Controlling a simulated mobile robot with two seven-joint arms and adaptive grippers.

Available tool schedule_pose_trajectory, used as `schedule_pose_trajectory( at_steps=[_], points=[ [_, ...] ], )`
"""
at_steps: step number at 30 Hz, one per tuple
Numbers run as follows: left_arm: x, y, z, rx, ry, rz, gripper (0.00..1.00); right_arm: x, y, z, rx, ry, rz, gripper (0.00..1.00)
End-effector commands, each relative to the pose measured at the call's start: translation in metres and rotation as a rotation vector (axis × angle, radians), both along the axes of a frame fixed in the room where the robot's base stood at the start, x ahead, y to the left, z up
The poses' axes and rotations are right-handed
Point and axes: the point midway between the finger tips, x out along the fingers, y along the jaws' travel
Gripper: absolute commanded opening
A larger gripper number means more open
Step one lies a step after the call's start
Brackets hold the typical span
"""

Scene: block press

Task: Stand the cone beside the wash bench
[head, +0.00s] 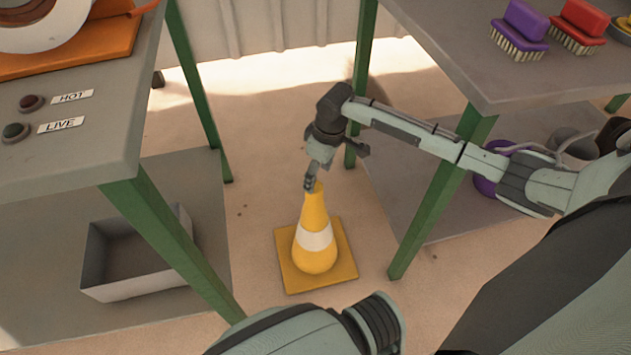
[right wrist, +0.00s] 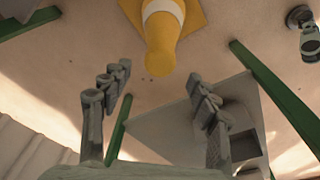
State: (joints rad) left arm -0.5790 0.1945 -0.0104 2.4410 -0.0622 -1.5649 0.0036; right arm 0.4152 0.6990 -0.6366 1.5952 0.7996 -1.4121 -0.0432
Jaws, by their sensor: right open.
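The yellow cone (head: 314,213) with a white band stands upright on its square base (head: 291,277), on the floor in the gap between two benches. The bench on the right (head: 470,60) has brushes on its grey top; I take it as the wash bench. The cone is left of that bench's near green leg. My right gripper (head: 312,176) is open at the cone's top, pointing down; in the head view it overlaps the tip. In the right wrist view the cone (right wrist: 163,45) shows beyond the spread fingers (right wrist: 158,92), with nothing held. My left gripper is not seen.
The left bench (head: 110,120) carries HOT and LIVE labels, buttons and an orange machine. A grey open bin (head: 130,285) sits on its lower shelf. Purple (head: 525,20) and red (head: 583,18) brushes lie on the right bench. Green legs flank the gap; floor behind the cone is clear.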

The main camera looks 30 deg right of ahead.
Motion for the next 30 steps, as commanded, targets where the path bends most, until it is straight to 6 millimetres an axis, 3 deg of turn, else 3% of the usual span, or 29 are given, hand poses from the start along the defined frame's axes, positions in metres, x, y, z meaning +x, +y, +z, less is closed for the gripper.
schedule_pose_trajectory(
  at_steps=[3,9,14,17,20,24,27,30],
  points=[
    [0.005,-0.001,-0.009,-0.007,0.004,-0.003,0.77,-0.003,-0.002,0.024,-0.002,-0.001,0.001,0.61],
    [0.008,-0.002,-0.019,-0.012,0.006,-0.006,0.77,-0.006,-0.003,0.044,0.000,0.000,0.000,0.61],
    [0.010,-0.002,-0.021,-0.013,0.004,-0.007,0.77,-0.008,-0.001,0.046,0.002,0.000,0.001,0.61],
    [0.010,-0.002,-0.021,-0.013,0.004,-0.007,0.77,-0.018,0.012,0.039,0.010,-0.007,0.013,0.61],
    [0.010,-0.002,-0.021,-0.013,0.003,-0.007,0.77,-0.039,0.037,0.025,0.028,-0.031,0.024,0.61],
    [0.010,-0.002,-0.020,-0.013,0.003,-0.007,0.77,-0.086,0.070,0.013,0.053,-0.099,-0.023,0.61],
    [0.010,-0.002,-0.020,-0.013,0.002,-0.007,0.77,-0.123,0.068,0.012,0.039,-0.146,-0.117,0.61],
    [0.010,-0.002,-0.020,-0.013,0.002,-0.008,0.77,-0.161,0.048,0.016,-0.008,-0.174,-0.233,0.61]
  ],
)
